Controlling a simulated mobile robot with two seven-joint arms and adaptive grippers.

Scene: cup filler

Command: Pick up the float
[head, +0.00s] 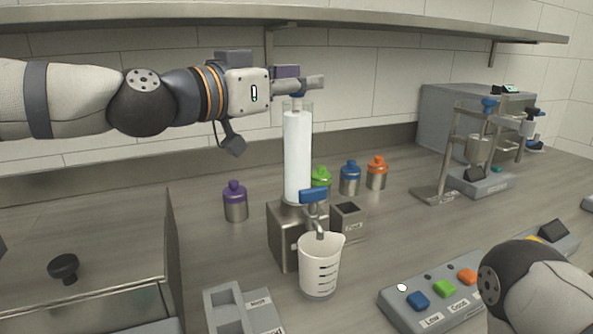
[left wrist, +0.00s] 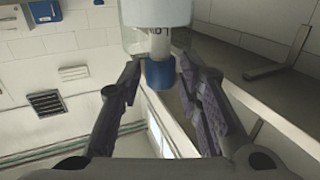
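The float (left wrist: 160,72) has a blue cap on a pale stem with dark marks. Its stem stands in the mouth of a tall clear tube (head: 297,155) filled with white; the cap (head: 297,95) shows just above the rim in the head view. My left gripper (head: 305,80) is level at the top of the tube, right at the cap. In the left wrist view its two fingers (left wrist: 160,80) are spread on either side of the blue cap, with small gaps. My right gripper is out of the head view; only part of that arm shows.
A white measuring cup (head: 320,266) stands under the tap with the blue handle (head: 314,195). Small lidded bottles (head: 235,201) stand around the tube. A button box (head: 435,297) is at front right and a metal stand (head: 455,160) at back right. A shelf (head: 290,14) runs above.

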